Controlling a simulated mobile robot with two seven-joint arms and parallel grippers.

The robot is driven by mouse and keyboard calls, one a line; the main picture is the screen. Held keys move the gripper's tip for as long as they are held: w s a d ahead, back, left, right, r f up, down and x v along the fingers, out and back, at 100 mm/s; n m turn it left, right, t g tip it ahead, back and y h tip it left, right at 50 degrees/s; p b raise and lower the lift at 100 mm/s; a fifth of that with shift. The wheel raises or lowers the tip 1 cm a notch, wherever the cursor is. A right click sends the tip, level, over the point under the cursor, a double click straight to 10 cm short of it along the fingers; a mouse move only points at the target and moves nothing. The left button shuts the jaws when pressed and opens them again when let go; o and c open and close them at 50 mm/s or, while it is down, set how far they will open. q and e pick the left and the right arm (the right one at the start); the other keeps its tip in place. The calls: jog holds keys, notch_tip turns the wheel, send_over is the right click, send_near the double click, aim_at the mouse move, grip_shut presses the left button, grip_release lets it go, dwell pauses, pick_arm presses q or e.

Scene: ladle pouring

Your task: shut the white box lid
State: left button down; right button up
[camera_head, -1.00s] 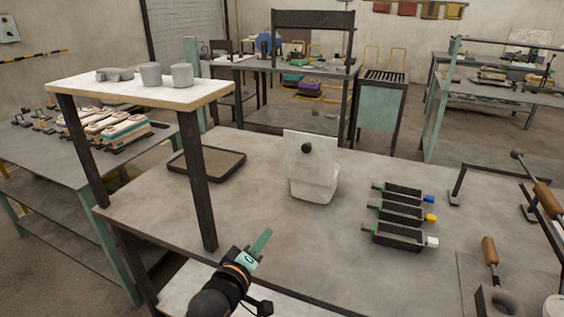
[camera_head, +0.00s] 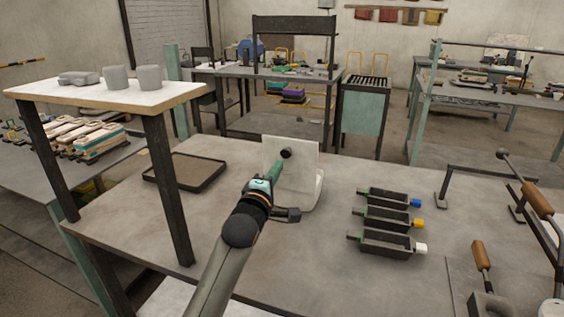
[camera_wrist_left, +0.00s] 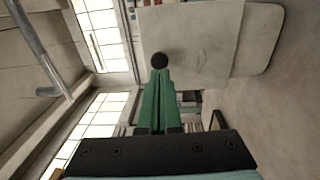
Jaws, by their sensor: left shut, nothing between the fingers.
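The white box (camera_head: 312,192) stands on the grey worktable. Its lid (camera_head: 304,152) is raised, a pale upright panel with a round black knob (camera_head: 286,153) on its face. My left gripper (camera_head: 277,172) is shut and empty, its green fingers in front of the lid just below the knob. In the left wrist view the lid (camera_wrist_left: 200,45) fills the upper middle, and the fingertips (camera_wrist_left: 160,72) lie close to the knob (camera_wrist_left: 160,60). I cannot tell if they touch. My arm hides part of the box. My right gripper does not show.
A dark shallow tray (camera_head: 186,172) lies left of the box. Several dark moulds with coloured ends (camera_head: 388,220) lie to the right. A raised shelf (camera_head: 100,92) with grey cups stands at the left. Wooden-handled tools (camera_head: 482,257) are at the far right.

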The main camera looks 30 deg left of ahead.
aim_at(286, 155)
pick_arm(q)
jog(key=shift+x, duration=2.1)
